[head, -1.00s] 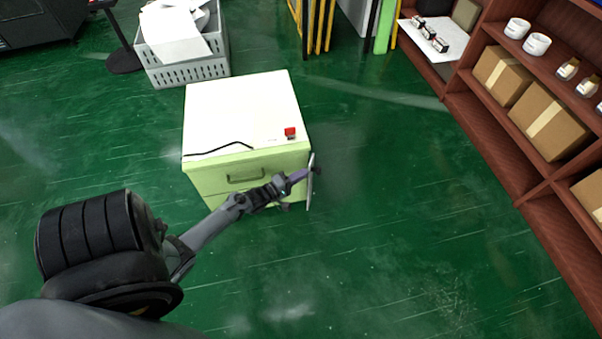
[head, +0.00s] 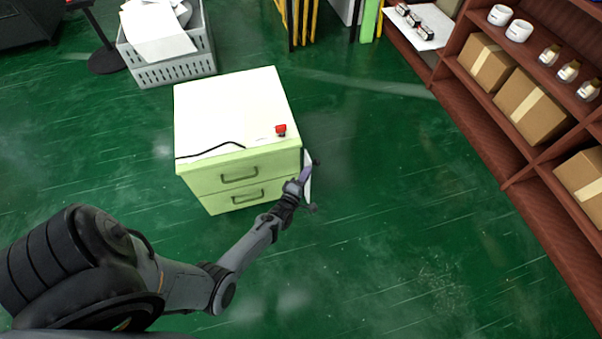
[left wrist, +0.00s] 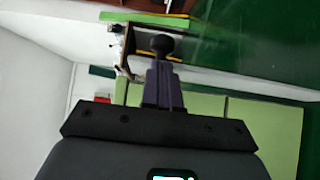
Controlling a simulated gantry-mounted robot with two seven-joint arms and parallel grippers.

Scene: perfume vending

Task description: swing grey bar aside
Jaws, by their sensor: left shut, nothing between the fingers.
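A green two-drawer cabinet (head: 240,182) with a white top stands on the floor. The grey bar (head: 308,182) stands upright along its right front edge, with a small dark knob near each end. My left gripper (head: 305,175) is at the bar, its purple fingers overlapping it; I cannot tell if they touch. In the left wrist view the purple fingers (left wrist: 163,85) are shut with nothing between them. A round dark knob (left wrist: 163,45) shows just beyond the tips, with the cabinet's green front (left wrist: 265,125) close by. My right gripper is not in view.
A red button (head: 281,130) and a thin black strip lie on the cabinet top. A grey crate (head: 175,70) with papers stands behind left. Brown shelves (head: 515,150) with boxes and jars are at the right. The green floor between cabinet and shelves is clear.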

